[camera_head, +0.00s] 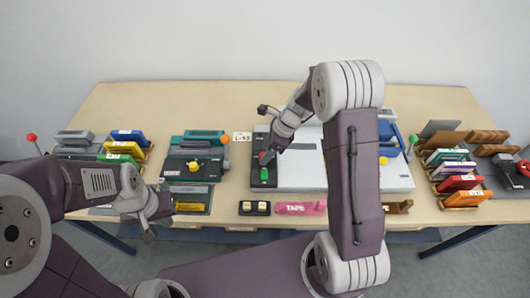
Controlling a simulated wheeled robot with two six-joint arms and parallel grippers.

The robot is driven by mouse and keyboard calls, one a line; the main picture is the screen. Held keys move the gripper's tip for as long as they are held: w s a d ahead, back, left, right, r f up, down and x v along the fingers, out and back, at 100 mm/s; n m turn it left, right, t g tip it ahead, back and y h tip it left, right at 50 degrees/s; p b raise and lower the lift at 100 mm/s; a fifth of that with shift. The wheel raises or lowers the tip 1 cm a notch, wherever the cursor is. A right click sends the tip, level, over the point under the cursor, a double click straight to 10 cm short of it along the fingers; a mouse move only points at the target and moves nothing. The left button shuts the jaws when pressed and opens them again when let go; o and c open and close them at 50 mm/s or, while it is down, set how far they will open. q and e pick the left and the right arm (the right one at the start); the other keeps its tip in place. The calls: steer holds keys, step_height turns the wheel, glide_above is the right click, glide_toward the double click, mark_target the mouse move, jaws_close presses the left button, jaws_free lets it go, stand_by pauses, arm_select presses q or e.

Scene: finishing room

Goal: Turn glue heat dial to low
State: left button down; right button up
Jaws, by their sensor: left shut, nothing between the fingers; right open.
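A yellow knob (193,165) sits on a dark unit (176,171) left of centre; I cannot tell whether it is the glue heat dial, and no dial marks are readable. My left gripper (149,231) is shut and empty near the table's front edge, in front and to the left of that unit. My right gripper (267,157) is open above the dark left end of a grey machine, close to a red part there. A green part (264,174) lies just in front of it. I cannot tell whether the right fingers touch anything.
The grey machine (300,170) fills the middle, partly hidden by my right arm. Racks of coloured books or boxes stand left (122,147) and right (460,183). A pink tape box (300,208) lies at the front. The back strip of the table (190,100) is clear.

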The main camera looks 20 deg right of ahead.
steer(key=shift+s+a+f, duration=0.1)
steer(key=shift+s+f, duration=0.05)
steer(key=shift+f, duration=0.1)
steer(key=shift+w+a+f, duration=0.1)
steer(key=shift+w, duration=0.1)
steer(key=shift+c, duration=0.3)
jaws_close()
